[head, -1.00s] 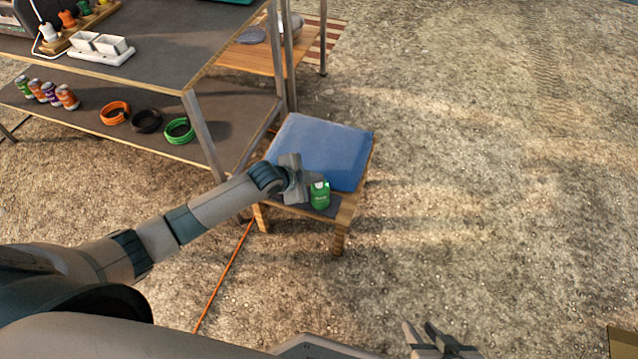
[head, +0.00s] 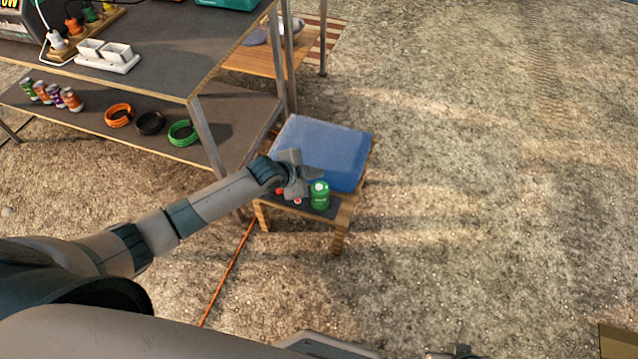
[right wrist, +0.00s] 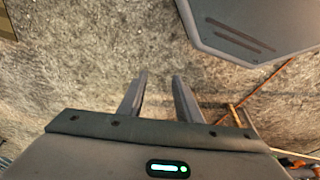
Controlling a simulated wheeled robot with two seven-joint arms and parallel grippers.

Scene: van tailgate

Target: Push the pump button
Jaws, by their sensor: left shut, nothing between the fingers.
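A small wooden stool (head: 341,226) stands right of the workbench with a blue cushion or box (head: 325,150) on it. A green container (head: 320,199) with a pale round top stands at its front edge, on a dark surface. Two small red spots (head: 297,201) show left of it; I cannot tell whether any of these is the pump button. My left gripper (head: 314,172) is shut and empty, just behind and above the container; contact cannot be told. My right gripper (right wrist: 160,78) has its fingers apart over bare ground, with nothing between them.
The workbench (head: 160,75) stands at the left, with cans (head: 55,96) and coiled cables (head: 150,122) on its lower shelf. A white double holder (head: 108,58) is on top. An orange cable (head: 232,270) lies on the ground.

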